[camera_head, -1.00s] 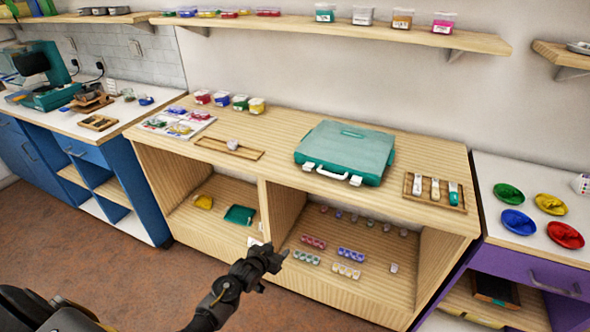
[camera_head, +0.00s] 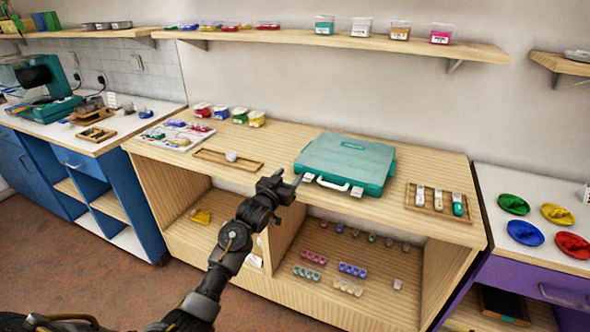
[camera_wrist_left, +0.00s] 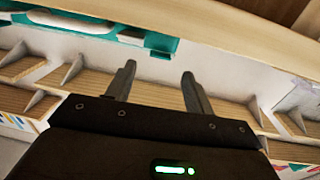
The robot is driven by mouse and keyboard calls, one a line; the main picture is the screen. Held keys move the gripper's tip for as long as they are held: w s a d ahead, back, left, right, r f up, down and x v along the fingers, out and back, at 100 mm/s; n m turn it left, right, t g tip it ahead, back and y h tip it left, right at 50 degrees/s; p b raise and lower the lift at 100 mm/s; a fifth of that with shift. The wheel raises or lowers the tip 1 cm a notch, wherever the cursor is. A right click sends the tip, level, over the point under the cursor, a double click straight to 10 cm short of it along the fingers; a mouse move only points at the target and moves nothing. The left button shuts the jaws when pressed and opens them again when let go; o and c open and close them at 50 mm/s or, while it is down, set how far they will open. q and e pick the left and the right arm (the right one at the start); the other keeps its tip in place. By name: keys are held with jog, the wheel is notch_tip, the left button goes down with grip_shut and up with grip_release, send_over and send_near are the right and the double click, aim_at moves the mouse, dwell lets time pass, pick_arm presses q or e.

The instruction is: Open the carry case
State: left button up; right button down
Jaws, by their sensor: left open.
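The teal carry case (camera_head: 346,160) lies flat and closed on the wooden bench top. Its white handle (camera_head: 333,185) and two white latches, left (camera_head: 309,178) and right (camera_head: 357,191), face the front edge. In the left wrist view part of the case (camera_wrist_left: 165,43) shows at the top, with a white latch (camera_wrist_left: 130,38). My left gripper (camera_head: 287,183) is open and empty, just in front of the bench edge, left of the left latch and apart from the case. Its two fingers (camera_wrist_left: 158,78) stand apart in the left wrist view. My right gripper is not in view.
A wooden tray with white and teal tools (camera_head: 437,200) lies right of the case. A shallow wooden tray (camera_head: 211,157) and a bead board (camera_head: 170,138) lie left. Small coloured cups stand in the open shelf below. An upper shelf (camera_head: 380,43) runs along the wall.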

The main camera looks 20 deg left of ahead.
aim_at(297, 167)
pick_arm(q)
jog(key=w, duration=0.4)
jog(key=shift+w+d, duration=0.15)
jog(key=shift+w, duration=0.25)
grip_shut()
